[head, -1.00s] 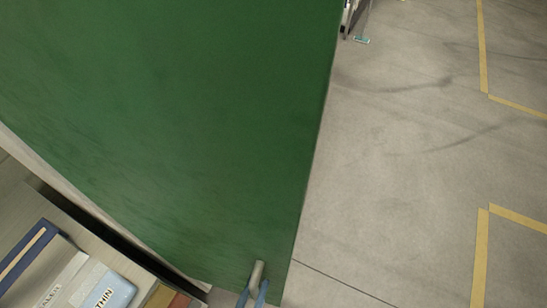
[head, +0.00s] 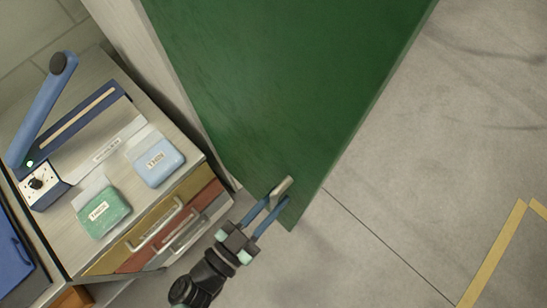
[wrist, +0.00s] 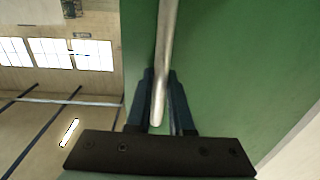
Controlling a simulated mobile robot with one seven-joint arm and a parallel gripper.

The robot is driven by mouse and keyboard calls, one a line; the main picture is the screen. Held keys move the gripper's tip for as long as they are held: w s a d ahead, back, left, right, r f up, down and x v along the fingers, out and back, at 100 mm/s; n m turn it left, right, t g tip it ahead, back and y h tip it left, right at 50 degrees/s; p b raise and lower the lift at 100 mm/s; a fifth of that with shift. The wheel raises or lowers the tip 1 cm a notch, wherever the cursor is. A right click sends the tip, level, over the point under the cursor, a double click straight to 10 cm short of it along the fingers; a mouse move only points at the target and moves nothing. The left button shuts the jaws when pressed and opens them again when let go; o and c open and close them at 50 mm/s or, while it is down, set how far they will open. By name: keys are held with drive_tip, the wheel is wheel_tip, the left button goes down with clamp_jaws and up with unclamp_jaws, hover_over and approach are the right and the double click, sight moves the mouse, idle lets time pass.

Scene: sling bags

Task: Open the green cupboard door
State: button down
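The green cupboard door (head: 265,70) fills the upper middle of the head view, narrowing to a lower corner. Its pale bar handle (head: 283,185) is near that corner. My gripper (head: 277,200) is at the handle, with one blue finger on each side of it. In the wrist view, the handle (wrist: 166,60) runs down between the fingers of my gripper (wrist: 163,95), which look shut on it; the exact contact is partly hidden. The green door surface (wrist: 230,70) lies behind. I cannot tell how far the door stands from its frame.
A drawer unit (head: 200,178) stands left of the door, close to my gripper. On it are a blue-handled device (head: 45,105), a blue packet (head: 158,162) and a green packet (head: 103,210). Bare grey floor (head: 430,170) with yellow tape lies to the right.

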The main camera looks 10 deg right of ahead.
drive_tip(key=c, duration=0.8)
unclamp_jaws()
drive_tip(key=b+v, duration=0.5)
drive_tip(key=v, duration=0.8)
